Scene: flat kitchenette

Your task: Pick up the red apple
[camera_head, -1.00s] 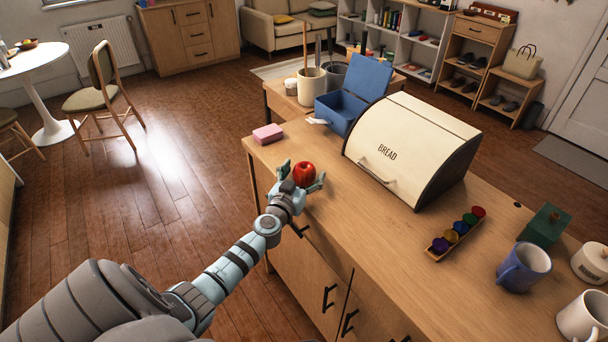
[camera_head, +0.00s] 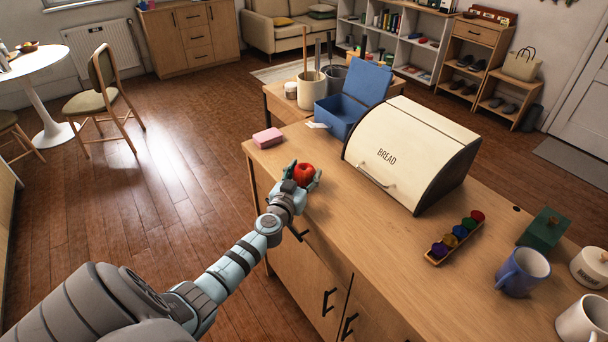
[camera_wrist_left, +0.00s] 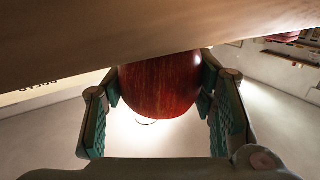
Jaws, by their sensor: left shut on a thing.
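The red apple (camera_head: 304,174) is at the near left edge of the wooden counter in the head view. My left gripper (camera_head: 304,179) is shut on it, with a finger on either side. In the left wrist view the apple (camera_wrist_left: 160,85) sits between the two green-padded fingers (camera_wrist_left: 162,100), and its far part is hidden by the counter surface. I cannot tell whether the apple still touches the counter. My right gripper is not in view.
A pink sponge (camera_head: 267,138) lies behind the apple. A cream bread box (camera_head: 415,150) stands to the right, with an open blue box (camera_head: 345,108) behind. A tray of coloured capsules (camera_head: 455,240) and a blue mug (camera_head: 522,272) are nearer right. Bare counter lies around the apple.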

